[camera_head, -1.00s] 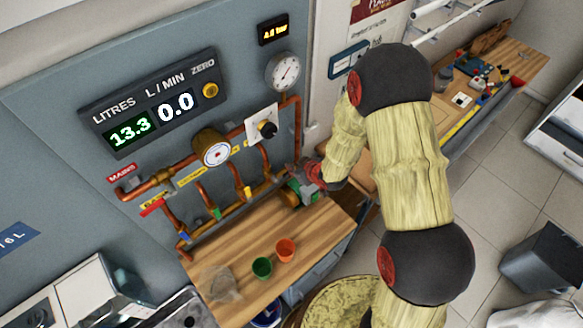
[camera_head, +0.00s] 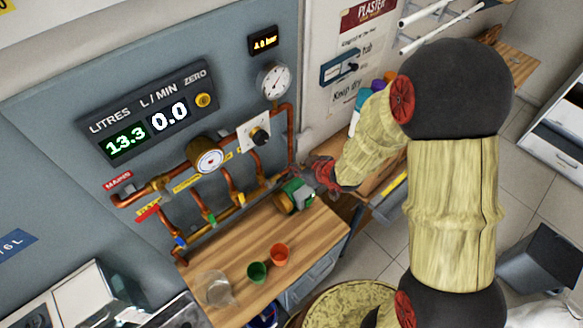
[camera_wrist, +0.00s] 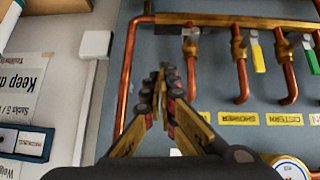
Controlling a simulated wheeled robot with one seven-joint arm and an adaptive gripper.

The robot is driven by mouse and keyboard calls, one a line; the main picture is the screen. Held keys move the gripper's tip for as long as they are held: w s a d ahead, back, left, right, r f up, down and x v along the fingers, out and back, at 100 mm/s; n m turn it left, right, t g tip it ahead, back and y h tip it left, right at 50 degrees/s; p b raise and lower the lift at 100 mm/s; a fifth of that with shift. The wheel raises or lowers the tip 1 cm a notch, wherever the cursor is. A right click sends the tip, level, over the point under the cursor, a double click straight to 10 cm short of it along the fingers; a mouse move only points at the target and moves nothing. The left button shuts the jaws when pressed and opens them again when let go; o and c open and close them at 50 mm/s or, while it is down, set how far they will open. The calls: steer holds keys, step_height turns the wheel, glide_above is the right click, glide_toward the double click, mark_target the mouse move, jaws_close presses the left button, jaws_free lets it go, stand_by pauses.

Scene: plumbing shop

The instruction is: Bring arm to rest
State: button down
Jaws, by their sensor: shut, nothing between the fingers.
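My gripper (camera_head: 322,172) is at the end of my arm, right of the copper pipework and just above and right of a green and grey device (camera_head: 294,196) on the wooden counter. In the wrist view my gripper (camera_wrist: 163,72) has its fingers together with nothing between them. The fingers are in front of the blue-grey panel (camera_wrist: 215,70), beside a vertical copper pipe (camera_wrist: 129,75). I cannot tell whether they touch anything.
The wooden counter (camera_head: 225,258) holds a green cup (camera_head: 257,272), an orange cup (camera_head: 279,254) and a clear jug (camera_head: 216,288). Pipes, a dial gauge (camera_head: 274,80) and a meter display (camera_head: 150,110) are on the panel. A grey bin (camera_head: 540,258) stands on the tiled floor at right.

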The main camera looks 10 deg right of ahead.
steer(key=shift+s+d+r, duration=0.15)
steer(key=shift+s+r, duration=0.1)
steer(key=shift+r, duration=0.1)
